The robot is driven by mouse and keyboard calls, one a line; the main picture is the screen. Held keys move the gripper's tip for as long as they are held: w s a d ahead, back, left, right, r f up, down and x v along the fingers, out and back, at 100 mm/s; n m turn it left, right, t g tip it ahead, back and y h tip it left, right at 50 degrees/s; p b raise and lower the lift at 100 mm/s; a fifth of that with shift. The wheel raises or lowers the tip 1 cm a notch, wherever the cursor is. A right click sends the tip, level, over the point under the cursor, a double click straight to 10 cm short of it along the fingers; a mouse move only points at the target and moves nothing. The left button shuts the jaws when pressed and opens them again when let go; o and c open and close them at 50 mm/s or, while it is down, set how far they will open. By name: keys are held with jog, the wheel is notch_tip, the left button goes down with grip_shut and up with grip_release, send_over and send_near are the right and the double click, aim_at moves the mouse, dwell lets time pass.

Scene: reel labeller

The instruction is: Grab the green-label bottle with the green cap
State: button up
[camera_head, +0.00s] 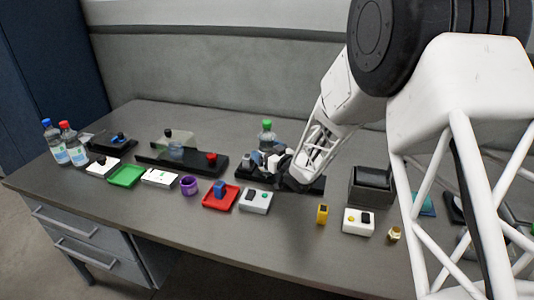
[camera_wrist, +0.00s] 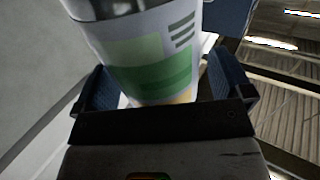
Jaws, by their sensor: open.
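The green-capped bottle (camera_head: 266,137) stands upright on a black machine base at the middle back of the table in the head view. My gripper (camera_head: 268,160) is right in front of it and hides its lower part. In the wrist view the bottle's white and green label (camera_wrist: 155,65) fills the space between my two blue finger pads. My gripper (camera_wrist: 165,85) is open around the bottle, one finger on each side. I cannot tell whether either pad touches it. The cap is out of the wrist view.
Two bottles, one blue-capped (camera_head: 55,145) and one red-capped (camera_head: 72,145), stand at the far left. A green tray (camera_head: 126,176), a purple cup (camera_head: 189,185), a red tray (camera_head: 213,203) and a grey button box (camera_head: 256,201) line the front. A dark bin (camera_head: 371,190) stands right of my gripper.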

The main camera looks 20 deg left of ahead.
aim_at(272, 145)
jog(key=shift+c, duration=0.3)
jog(key=c, duration=1.4)
jog(key=shift+r, duration=0.2)
jog(key=shift+r, duration=1.75)
jog(key=s+d, duration=0.4)
jog(key=s, duration=0.3)
jog(key=s+d+r, duration=0.1)
jog(key=s+d, duration=0.2)
jog(key=s, duration=0.4)
jog(key=shift+d, duration=0.4)
jog(key=shift+r, duration=0.1)
jog(key=shift+w, duration=0.1)
